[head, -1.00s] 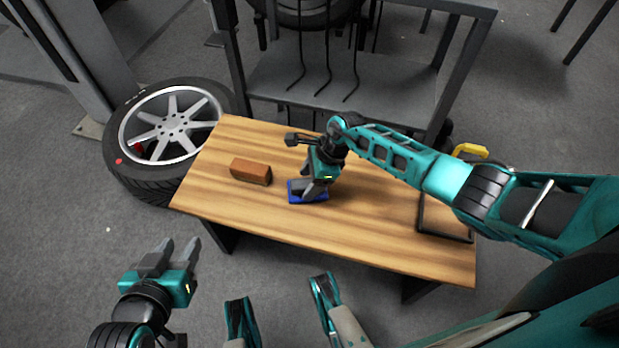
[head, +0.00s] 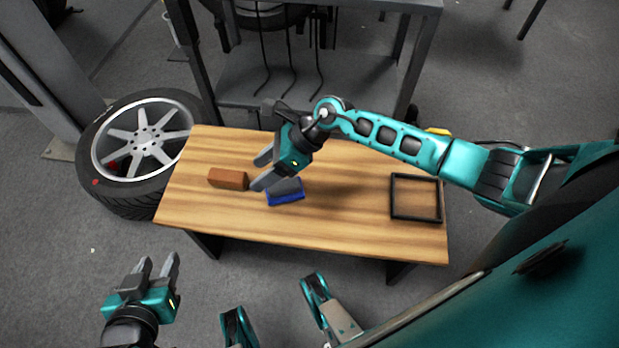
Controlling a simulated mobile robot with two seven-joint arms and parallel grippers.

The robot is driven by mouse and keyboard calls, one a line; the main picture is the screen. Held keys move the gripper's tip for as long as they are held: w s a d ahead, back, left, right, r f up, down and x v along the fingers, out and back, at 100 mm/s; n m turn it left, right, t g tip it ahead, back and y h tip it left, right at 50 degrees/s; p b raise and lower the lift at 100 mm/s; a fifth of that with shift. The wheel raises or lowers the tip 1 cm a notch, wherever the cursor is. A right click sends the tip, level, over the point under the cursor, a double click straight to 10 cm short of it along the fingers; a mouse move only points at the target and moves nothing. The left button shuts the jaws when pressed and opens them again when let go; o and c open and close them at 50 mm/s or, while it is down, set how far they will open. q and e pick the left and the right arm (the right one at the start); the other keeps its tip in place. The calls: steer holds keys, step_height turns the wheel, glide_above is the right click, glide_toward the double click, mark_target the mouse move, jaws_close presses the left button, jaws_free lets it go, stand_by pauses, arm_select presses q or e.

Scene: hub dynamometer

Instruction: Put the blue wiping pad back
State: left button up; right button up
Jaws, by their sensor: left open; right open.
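Nothing is between the fingers. My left gripper (head: 158,264) is open and empty, off the table at the lower left, over the floor.
A brown block (head: 228,178) lies left of the pad, close to my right fingertips. A black square frame (head: 417,221) lies at the table's right end. A wheel (head: 140,145) is beside the table's left end. A metal rack (head: 385,70) stands behind. The front of the table is clear.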

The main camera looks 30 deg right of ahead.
steer(key=s+a+r+m+t+y, duration=0.1)
steer(key=a+r+m+t+y, duration=0.5)
steer(key=r+m, duration=0.45)
steer(key=d+m+t+h, duration=0.6)
steer(key=m+t+h, duration=0.15)
steer(key=m, duration=1.15)
steer(key=s+d+f+m+g+h, duration=0.4)
steer(key=s+f+m, duration=0.5)
steer(key=m, duration=0.7)
steer(key=shift+s+d+g+h, duration=0.35)
steer(key=shift+s+d+h, duration=0.1)
steer(key=shift+s+d, duration=0.4)
steer(key=shift+r, duration=0.1)
